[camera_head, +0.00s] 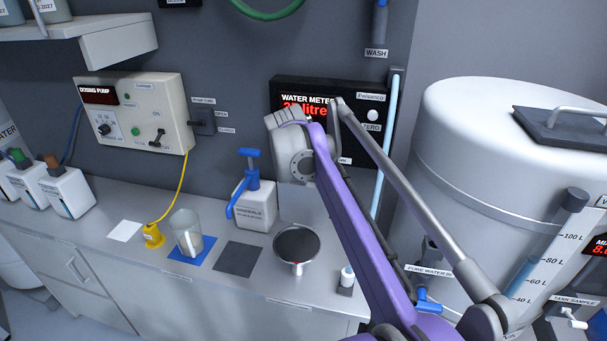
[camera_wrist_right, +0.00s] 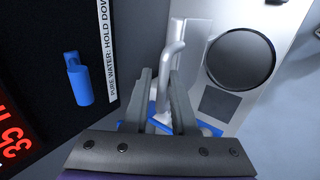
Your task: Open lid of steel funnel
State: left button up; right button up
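The funnel's lid seems to be the dark round disc (camera_head: 297,244) on the counter; it lies flat, with a small red and white part at its front edge. The disc also shows at the upper right of the right wrist view (camera_wrist_right: 241,58). The steel body under it is mostly hidden. My right arm reaches over the counter, and its wrist is above and behind the disc. The right gripper (camera_wrist_right: 160,84) has its fingers apart, left of the disc and away from it. My left gripper is out of view.
The blue-pump minerals bottle (camera_head: 255,205) stands left of my wrist. The water meter (camera_head: 290,92) is behind my wrist; a large tank (camera_head: 470,150) stands right.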

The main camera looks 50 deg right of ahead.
jog(key=shift+s+a+f, duration=0.1)
jog(key=shift+f, duration=0.05)
jog(key=v, duration=1.1)
dwell(0.4)
jog(key=w+a+f+m+t+y, duration=0.2)
jog(key=a+f+y, duration=0.1)
jog(key=a+f, duration=1.2)
jog(key=s+a+f+m+y, duration=0.1)
jog(key=s+a+f, duration=0.2)
jog(key=a+f, duration=0.4)
jog(key=s+a+f+m+t+y, duration=0.1)
jog(key=s+a+f+y, duration=0.1)
jog(key=s+a+f, duration=0.2)
jog(key=a+f, duration=0.3)
jog(key=a, duration=0.1)
jog(key=shift+s+a+f+m+t, duration=0.25)
jog(key=shift+a+f+m+t, duration=0.05)
jog(key=shift+a, duration=0.1)
jog(key=shift+d, duration=0.1)
